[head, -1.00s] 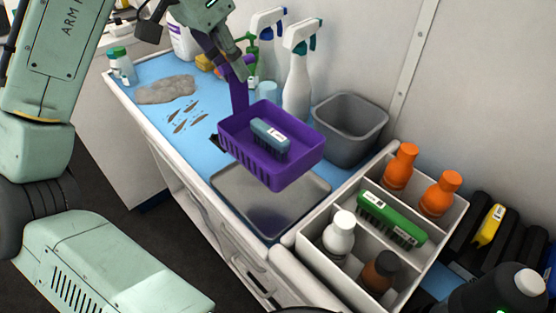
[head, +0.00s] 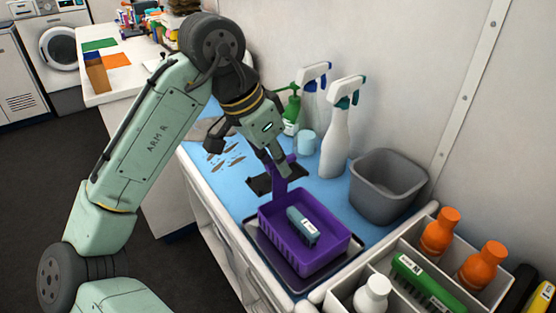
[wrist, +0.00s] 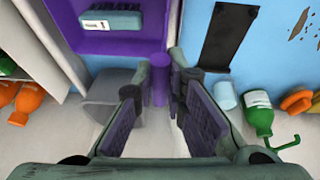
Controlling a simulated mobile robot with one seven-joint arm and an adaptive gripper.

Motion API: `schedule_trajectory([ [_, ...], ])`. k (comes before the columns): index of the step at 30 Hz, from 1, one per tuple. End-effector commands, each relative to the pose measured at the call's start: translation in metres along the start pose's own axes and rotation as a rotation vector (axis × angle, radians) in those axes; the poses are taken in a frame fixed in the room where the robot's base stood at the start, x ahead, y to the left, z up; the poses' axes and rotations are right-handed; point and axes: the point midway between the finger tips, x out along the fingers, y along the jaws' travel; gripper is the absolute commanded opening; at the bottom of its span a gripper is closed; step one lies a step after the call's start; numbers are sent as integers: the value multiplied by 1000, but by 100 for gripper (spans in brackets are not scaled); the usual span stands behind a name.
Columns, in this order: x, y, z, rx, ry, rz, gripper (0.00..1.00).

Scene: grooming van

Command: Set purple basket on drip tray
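The purple basket (head: 333,260) is upright over the drip tray (head: 262,252), and it also shows at the top of the wrist view (wrist: 112,43). It appears to rest on the tray or hang just above it; I cannot tell which. The tray's metal rim shows around its left and front sides. A blue-grey brush (head: 302,226) lies in the basket. My gripper (head: 276,165) is at the basket's upright handle (head: 281,186). In the wrist view the handle (wrist: 160,82) stands between my fingertips, which look closed around it.
A grey bin (head: 388,190) stands right behind the basket. Spray bottles (head: 340,135) and a green pump bottle (head: 291,113) stand farther back. A white divided caddy (head: 405,262) with orange bottles and a green brush borders the tray at front right. A dark flat patch (wrist: 228,35) lies beside the basket.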

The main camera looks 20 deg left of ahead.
Motion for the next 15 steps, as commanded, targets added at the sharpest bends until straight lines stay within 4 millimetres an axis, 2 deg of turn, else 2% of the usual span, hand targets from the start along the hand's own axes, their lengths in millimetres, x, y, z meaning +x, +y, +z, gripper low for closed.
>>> schedule_trajectory([
  [9,0,0,0,0,0,1,32],
  [15,0,0,0,0,0,1,32],
])
